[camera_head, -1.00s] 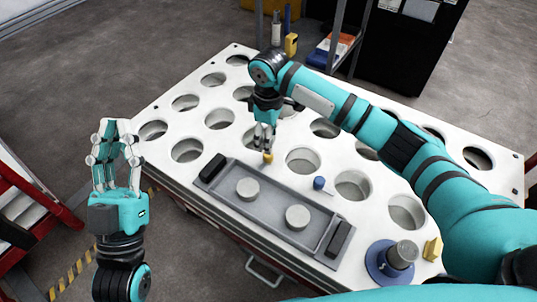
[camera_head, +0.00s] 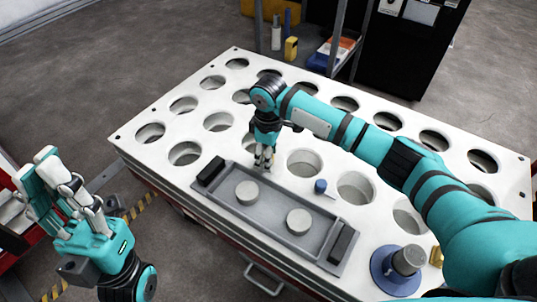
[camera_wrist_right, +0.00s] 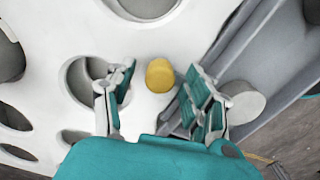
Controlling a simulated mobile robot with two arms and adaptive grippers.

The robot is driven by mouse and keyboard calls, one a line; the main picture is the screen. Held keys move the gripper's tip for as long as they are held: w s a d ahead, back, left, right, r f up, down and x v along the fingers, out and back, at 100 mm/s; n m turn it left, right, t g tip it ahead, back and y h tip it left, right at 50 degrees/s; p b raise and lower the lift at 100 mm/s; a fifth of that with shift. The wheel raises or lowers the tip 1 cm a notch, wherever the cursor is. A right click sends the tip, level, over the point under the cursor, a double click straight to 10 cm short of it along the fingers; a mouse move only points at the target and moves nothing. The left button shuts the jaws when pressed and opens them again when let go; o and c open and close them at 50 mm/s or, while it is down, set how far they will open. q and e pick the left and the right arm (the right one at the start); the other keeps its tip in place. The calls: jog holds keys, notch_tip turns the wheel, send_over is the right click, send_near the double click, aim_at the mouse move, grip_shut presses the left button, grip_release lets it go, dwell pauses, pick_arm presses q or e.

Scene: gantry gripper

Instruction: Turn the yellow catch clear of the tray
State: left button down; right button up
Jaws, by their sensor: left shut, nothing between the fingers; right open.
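The yellow catch (camera_wrist_right: 160,75) shows in the right wrist view as a short yellow knob on the white table top, beside the long edge of the grey tray. My right gripper (camera_head: 264,162) is open, with one finger on each side of the knob; I cannot tell whether either touches it. In the head view the fingers hide most of the catch. The grey tray (camera_head: 273,215) holds two pale round discs (camera_head: 247,192) and has a black handle at each end. My left gripper (camera_head: 58,185) is shut and empty, off to the left of the table.
A blue knob (camera_head: 320,186) stands at the tray's far edge, right of my right gripper. A grey cylinder on a blue round base (camera_head: 384,275) and a yellow block (camera_head: 436,256) are at the near right. The white table top (camera_head: 222,143) has many round holes.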

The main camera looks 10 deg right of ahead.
grip_shut()
